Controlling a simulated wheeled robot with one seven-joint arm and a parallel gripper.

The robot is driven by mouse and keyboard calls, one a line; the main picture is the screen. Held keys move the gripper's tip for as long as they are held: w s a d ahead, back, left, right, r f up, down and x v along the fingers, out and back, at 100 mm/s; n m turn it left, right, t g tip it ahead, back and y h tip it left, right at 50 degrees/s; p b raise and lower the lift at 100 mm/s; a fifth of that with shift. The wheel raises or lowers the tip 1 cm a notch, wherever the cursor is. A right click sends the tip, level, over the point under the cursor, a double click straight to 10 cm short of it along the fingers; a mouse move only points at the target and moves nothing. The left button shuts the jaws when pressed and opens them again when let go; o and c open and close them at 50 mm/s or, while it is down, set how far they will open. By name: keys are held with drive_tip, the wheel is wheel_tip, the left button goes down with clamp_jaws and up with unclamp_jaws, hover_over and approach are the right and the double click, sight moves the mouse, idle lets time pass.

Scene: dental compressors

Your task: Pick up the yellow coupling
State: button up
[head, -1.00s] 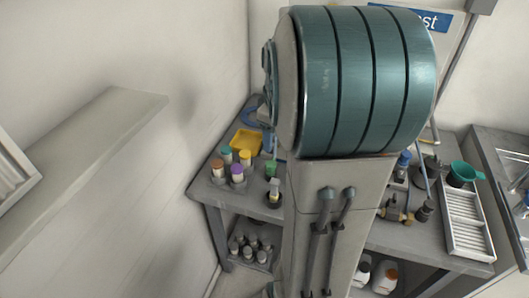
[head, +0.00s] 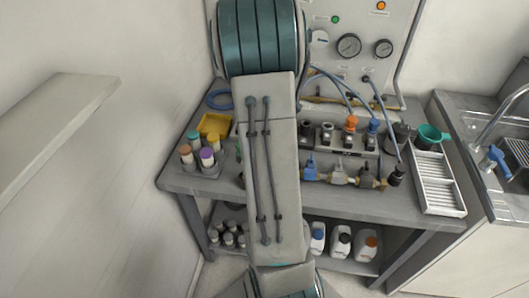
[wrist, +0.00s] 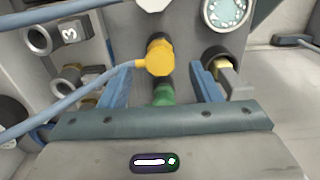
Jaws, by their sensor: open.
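The yellow coupling (wrist: 159,57) is in the upper middle of the wrist view, with a blue-grey hose leaving its left side. It sits on a dark fitting, and a green part (wrist: 163,95) shows just below it. My gripper (wrist: 161,72) is open, with one blue finger on each side of the coupling's lower end and gaps on both sides. Whether the coupling lies fully between the fingers in depth, I cannot tell. In the head view my arm covers the gripper, and I cannot make out the coupling.
A port marked 3 (wrist: 68,33) and a gauge (wrist: 227,10) flank the coupling. Hoses cross near the panel.

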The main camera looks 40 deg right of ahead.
wheel_tip(320, 180, down, 5)
drive_tip(key=shift+f+p, duration=0.1)
drive_tip(key=shift+p, duration=0.2)
drive_tip(key=c, duration=1.1)
